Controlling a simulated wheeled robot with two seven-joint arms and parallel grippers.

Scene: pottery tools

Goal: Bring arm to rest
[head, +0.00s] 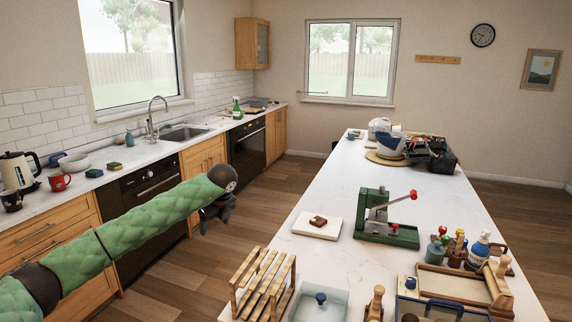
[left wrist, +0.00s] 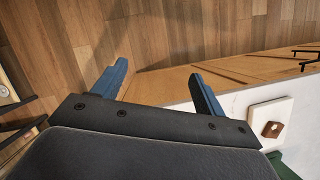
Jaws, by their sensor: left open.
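My left arm, in a green quilted sleeve, reaches in from the left in the head view. My left gripper (head: 217,214) hangs over the wooden floor, in the gap between the window-side counter and the white island. In the left wrist view its two blue fingers (left wrist: 158,85) are spread wide with nothing between them. My right arm and gripper do not show in either view.
The island's edge lies right of my left gripper. On it are a white board (head: 317,225) with a brown piece, a green press (head: 386,217), a wooden rack (head: 263,283) and several bottles. The counter (head: 150,152) holds a red mug (head: 59,181) and kettle (head: 17,172).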

